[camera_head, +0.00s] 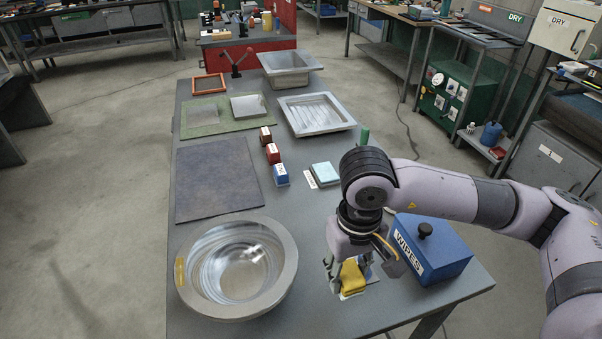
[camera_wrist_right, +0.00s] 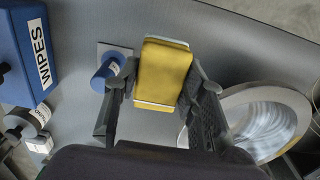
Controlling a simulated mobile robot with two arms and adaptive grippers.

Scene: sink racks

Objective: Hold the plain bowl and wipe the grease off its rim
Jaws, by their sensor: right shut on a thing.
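The plain metal bowl (camera_head: 283,250) sits at the near left of the table, upright, with a wide rim. A yellow patch (camera_head: 181,272) marks the left side of its rim. My right gripper (camera_head: 350,275) points down at the table, right of the bowl and apart from it. It is shut on a yellow sponge-like pad (camera_wrist_right: 165,72), which also shows in the head view (camera_head: 352,277). I cannot tell whether the pad still touches the table. The bowl also shows at the right of the wrist view (camera_wrist_right: 240,103). My left gripper is not in view.
A blue WIPES box (camera_head: 432,250) stands just right of my right gripper. Small red and blue blocks (camera_head: 273,153) and a light blue pad (camera_head: 325,173) lie behind. A dark mat (camera_head: 217,180) lies beyond the bowl. The table between bowl and gripper is clear.

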